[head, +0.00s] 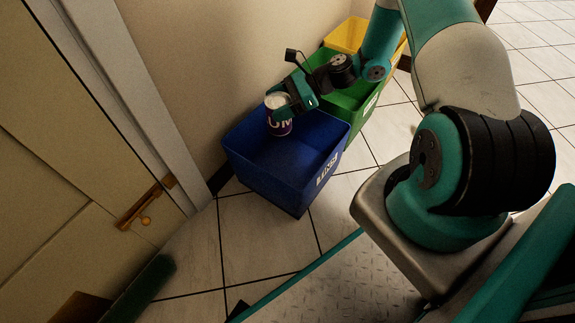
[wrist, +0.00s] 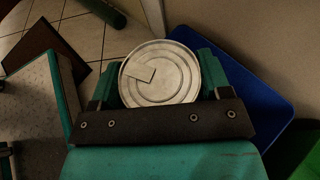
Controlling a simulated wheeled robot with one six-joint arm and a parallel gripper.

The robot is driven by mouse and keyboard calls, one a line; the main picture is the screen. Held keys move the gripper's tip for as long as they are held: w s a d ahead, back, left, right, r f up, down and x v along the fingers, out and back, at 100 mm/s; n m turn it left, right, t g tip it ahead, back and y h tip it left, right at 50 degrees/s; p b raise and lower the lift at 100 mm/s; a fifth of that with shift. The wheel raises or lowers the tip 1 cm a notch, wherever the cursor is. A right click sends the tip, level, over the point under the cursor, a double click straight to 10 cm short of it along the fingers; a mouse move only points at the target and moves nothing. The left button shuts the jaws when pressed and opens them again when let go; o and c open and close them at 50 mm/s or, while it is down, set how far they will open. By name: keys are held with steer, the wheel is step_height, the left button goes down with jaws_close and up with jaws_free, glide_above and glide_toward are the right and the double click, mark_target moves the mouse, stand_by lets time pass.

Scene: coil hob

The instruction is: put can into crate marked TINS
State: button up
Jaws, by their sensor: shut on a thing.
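The can (head: 279,126) is dark purple with pale letters and a pale metal lid. My gripper (head: 284,109) is shut on it and holds it upright over the far part of the blue crate (head: 262,178). In the wrist view the can's round lid (wrist: 160,78) sits between the two teal fingers, and the blue crate's edge (wrist: 262,95) shows at the right. The blue crate has white lettering on its right face, too small to read with certainty. I cannot tell how far the can's base is above the crate floor.
A green crate (head: 345,105) and a yellow crate (head: 347,34) stand behind the blue one along the wall. A door with a brass handle (head: 146,207) is at the left. Tiled floor (head: 255,245) is open in front of the blue crate.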

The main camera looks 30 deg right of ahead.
step_height(320, 180, down, 18)
steer(key=b, duration=1)
steer(key=shift+f, duration=0.2)
steer(key=shift+f+b, duration=0.3)
steer(key=shift+f, duration=0.35)
steer(key=o, duration=0.9)
